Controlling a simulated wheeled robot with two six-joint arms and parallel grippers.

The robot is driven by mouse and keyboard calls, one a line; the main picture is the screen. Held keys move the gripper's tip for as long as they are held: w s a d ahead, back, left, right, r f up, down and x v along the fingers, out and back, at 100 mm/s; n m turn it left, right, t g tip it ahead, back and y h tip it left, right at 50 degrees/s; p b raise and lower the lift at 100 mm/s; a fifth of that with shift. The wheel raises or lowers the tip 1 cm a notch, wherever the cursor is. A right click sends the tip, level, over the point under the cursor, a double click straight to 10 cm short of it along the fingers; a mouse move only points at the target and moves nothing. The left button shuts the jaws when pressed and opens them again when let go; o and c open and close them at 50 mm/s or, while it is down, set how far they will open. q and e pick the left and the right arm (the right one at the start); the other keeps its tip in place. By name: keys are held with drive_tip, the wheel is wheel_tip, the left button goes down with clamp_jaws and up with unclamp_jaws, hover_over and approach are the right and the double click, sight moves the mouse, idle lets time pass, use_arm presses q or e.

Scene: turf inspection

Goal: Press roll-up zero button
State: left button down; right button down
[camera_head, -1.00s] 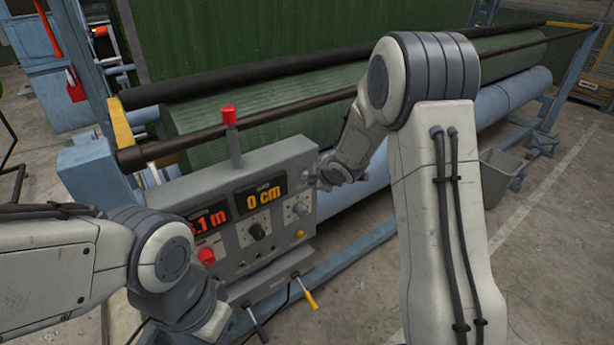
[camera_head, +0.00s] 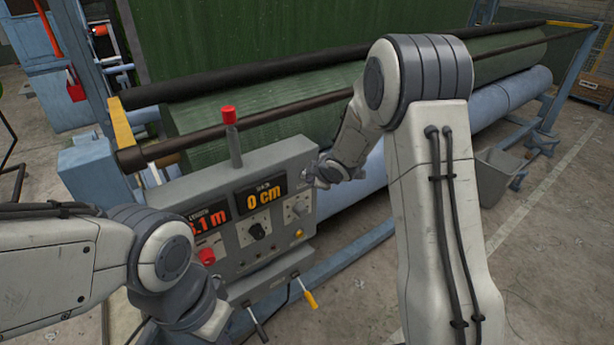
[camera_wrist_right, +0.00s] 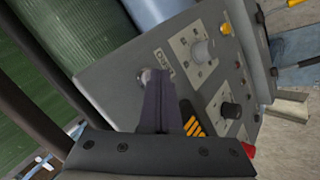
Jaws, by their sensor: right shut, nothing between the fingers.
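The grey control panel (camera_head: 233,267) stands at the front of the roll-up machine, with an amber display (camera_head: 264,195) reading "0 cm". My right gripper (camera_head: 314,178) is at the panel's upper right corner. In the right wrist view its fingers (camera_wrist_right: 154,88) are shut and empty. A small round silver button (camera_wrist_right: 144,75) sits at the fingertips beside a small label plate (camera_wrist_right: 165,62), whose lettering is too small to read surely. The fingers partly cover the button; I cannot tell whether they touch it.
The panel also carries a grey knob (camera_wrist_right: 201,50), a black knob (camera_head: 258,231), a yellow button (camera_wrist_right: 226,29) and a red button (camera_head: 207,256). A red-topped post (camera_head: 230,125) rises behind it. Yellow-handled lever (camera_head: 310,299) hangs below. Green turf roll (camera_head: 290,120) lies behind.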

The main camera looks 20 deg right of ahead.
drive_tip(key=shift+w+a, duration=0.1)
drive_tip(key=shift+w, duration=0.1)
idle(0.5)
drive_tip(key=shift+s+d, duration=0.3)
drive_tip(key=shift+s, duration=0.55)
drive_tip(key=s, duration=0.1)
drive_tip(key=s+d+b, duration=0.1)
drive_tip(key=s, duration=0.2)
drive_tip(key=shift+s+d+b, duration=0.3)
drive_tip(key=shift+s+d, duration=0.05)
drive_tip(key=shift+s, duration=0.05)
